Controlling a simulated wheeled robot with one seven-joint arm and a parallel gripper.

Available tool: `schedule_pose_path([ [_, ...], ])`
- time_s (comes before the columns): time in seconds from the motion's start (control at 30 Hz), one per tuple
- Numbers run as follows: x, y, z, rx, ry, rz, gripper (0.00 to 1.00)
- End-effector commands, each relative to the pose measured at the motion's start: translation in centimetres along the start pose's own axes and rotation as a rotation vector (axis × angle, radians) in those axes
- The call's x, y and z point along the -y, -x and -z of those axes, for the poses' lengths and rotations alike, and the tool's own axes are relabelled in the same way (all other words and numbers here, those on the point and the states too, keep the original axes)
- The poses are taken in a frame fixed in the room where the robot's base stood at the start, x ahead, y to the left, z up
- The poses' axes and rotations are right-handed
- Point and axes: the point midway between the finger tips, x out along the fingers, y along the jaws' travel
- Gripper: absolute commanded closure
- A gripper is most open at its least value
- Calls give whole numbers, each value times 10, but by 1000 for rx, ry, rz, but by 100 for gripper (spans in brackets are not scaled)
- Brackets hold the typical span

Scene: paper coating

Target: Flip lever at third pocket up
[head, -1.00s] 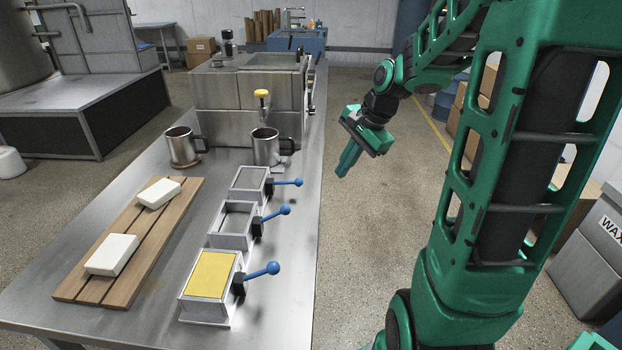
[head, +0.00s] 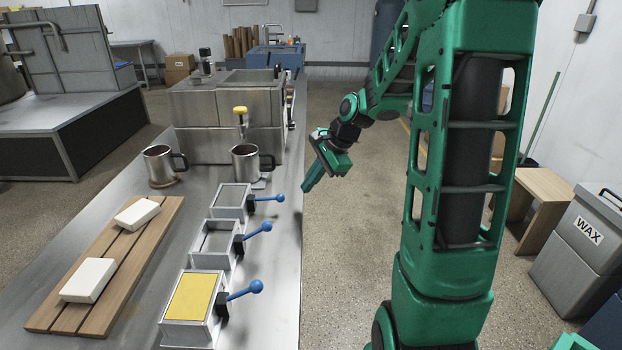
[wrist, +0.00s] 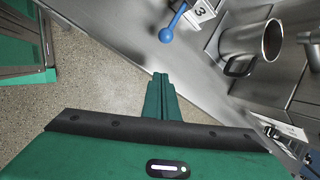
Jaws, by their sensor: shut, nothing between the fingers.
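Three metal pockets stand in a row on the steel table. Each has a lever with a blue ball on its right side. The third pocket (head: 231,199) is the farthest one, and its lever (head: 267,198) sticks out roughly level to the right. In the wrist view this lever's blue ball (wrist: 166,35) shows beside a tag marked 3 (wrist: 201,11). My green gripper (head: 306,188) is shut and empty, just right of the lever's ball and apart from it. In the wrist view the fingers (wrist: 160,82) point toward the table edge, below the ball.
The middle pocket (head: 216,243) looks empty; the near pocket (head: 192,296) holds something yellow. Two metal mugs (head: 245,160) (head: 160,165) stand behind. White blocks lie on a wooden board (head: 110,260) at left. Open floor lies right of the table.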

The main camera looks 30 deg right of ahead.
Motion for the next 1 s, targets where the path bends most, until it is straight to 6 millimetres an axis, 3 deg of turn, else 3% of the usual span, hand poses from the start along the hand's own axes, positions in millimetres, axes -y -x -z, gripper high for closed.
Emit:
schedule_pose_path([
  [0.1, -1, -22, 0, 2, -1, -3, 100],
  [0.37, -2, -60, 0, 1, -1, -4, 100],
  [0.7, 0, -46, -34, 0, 1, 1, 100],
  [1.0, 0, -44, -38, -1, -1, 0, 100],
])
